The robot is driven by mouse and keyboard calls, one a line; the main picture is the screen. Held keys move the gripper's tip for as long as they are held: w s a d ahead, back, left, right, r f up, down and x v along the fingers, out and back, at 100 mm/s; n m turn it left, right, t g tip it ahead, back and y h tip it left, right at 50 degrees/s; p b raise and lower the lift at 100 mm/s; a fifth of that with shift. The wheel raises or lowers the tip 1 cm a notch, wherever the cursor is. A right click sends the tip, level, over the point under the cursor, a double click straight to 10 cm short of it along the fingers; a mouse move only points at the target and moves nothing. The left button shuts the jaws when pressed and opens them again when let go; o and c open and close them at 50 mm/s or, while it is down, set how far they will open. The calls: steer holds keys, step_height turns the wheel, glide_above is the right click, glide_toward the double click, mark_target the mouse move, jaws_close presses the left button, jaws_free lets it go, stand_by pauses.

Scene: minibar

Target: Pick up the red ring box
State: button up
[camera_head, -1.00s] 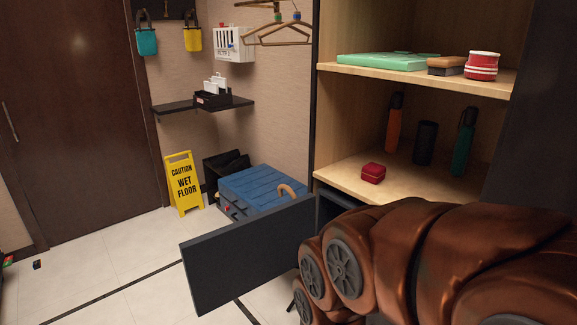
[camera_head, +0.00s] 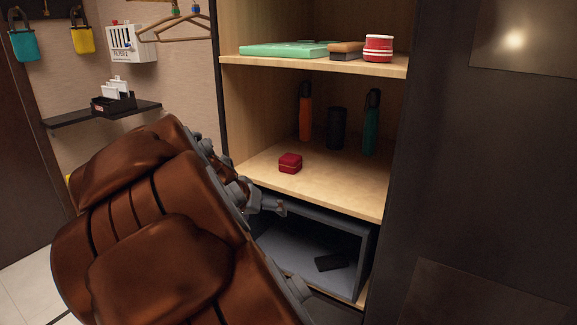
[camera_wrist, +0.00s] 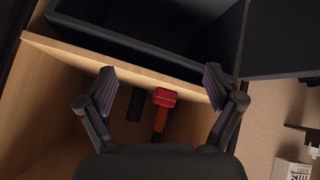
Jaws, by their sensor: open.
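The red ring box (camera_head: 290,163) sits on the middle wooden shelf (camera_head: 345,193), near its front left. My gripper (camera_head: 270,207) is partly hidden behind my arm in the head view; it is in front of the cabinet, just below and left of the box. In the wrist view the red ring box (camera_wrist: 165,97) appears between the two spread fingers of my gripper (camera_wrist: 158,75), beyond them and not touched. The fingers are open and empty.
An orange bottle (camera_head: 305,112), a black cylinder (camera_head: 336,128) and a green bottle (camera_head: 371,125) stand behind the box. Below the shelf is an open dark safe (camera_head: 310,247) with a black item (camera_head: 332,262) inside. An upper shelf (camera_head: 300,61) hangs above.

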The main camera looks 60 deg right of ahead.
steer(key=w+d+r+m+h, duration=0.2)
steer(key=w+d+r+h, duration=0.1)
steer(key=d, duration=0.6)
steer(key=m+t+h, duration=0.1)
steer(key=m+h, duration=0.1)
glide_toward(286, 162)
steer(key=x, duration=0.5)
steer(key=shift+w+f+b, duration=0.1)
steer(key=shift+f+b, duration=0.1)
steer(key=shift+b, duration=0.15)
steer(key=shift+w+d+f, duration=0.15)
steer(key=shift+w+d, duration=0.05)
steer(key=shift+d, duration=0.35)
steer(key=shift+s+p+x, duration=0.2)
steer(key=shift+p+x, duration=1.25)
steer(key=shift+x, duration=1.3)
steer(key=shift+w+d+f, duration=0.1)
steer(key=shift+d+f, duration=0.05)
steer(key=shift+d, duration=0.55)
steer(key=shift+c, duration=0.2)
steer(key=c, duration=1.2)
